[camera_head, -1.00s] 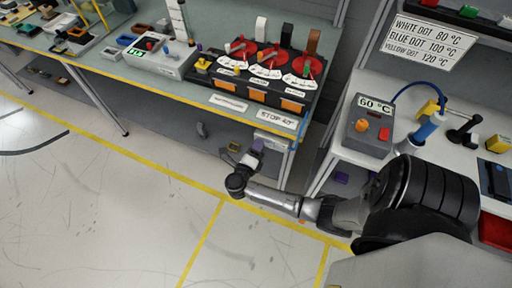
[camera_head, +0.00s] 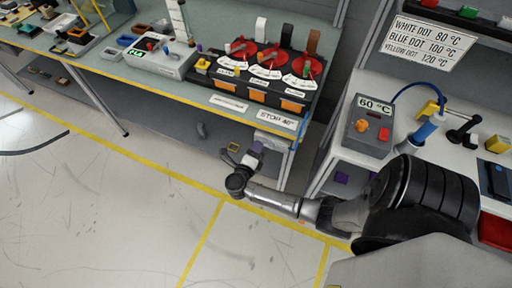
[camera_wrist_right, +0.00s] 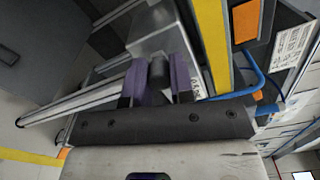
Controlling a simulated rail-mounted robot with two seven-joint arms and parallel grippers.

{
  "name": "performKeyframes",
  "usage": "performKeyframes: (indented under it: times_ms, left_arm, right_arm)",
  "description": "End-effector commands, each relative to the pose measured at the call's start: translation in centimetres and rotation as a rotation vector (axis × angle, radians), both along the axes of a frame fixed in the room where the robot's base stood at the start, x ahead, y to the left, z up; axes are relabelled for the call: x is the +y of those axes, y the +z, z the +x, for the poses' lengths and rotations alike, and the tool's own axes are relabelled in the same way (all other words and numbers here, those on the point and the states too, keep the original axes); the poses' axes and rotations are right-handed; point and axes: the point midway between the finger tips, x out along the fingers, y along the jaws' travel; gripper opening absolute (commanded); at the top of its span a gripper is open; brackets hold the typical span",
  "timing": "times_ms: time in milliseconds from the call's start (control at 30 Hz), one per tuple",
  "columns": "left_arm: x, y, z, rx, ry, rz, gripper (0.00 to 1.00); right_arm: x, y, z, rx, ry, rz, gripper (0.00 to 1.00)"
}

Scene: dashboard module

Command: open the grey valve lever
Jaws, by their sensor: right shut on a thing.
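My right gripper (camera_head: 254,152) is at the front right corner of the bench, low, just below its edge. In the right wrist view its two purple fingertips (camera_wrist_right: 158,80) are closed on the sides of a dark grey rounded rod, which I take to be the grey valve lever (camera_wrist_right: 157,72). The lever sits in front of a light grey box (camera_wrist_right: 160,32) under the bench edge; the box also shows in the head view (camera_head: 271,141). In the head view the gripper hides the lever, so its angle cannot be told. My left gripper is not in view.
The bench (camera_head: 215,98) has a yellow front edge close above the gripper. On it stands a black panel with red dials (camera_head: 270,60). To the right, a side table holds a grey box (camera_head: 368,128) reading 60 °C. The floor (camera_head: 110,200) at the left is clear.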

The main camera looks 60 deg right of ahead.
Motion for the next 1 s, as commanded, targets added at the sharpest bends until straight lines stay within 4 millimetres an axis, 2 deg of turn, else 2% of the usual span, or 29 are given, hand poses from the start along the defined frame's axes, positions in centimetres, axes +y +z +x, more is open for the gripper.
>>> performKeyframes:
  times_ms: [267, 1000]
  left_arm:
    - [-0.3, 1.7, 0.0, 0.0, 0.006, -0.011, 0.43]
    - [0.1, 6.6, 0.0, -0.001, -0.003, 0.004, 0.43]
  right_arm:
    - [0.1, -0.7, -0.1, 0.178, -0.002, -0.007, 0.0]
    - [0.0, -3.6, -1.9, 0.877, 0.002, -0.055, 0.0]
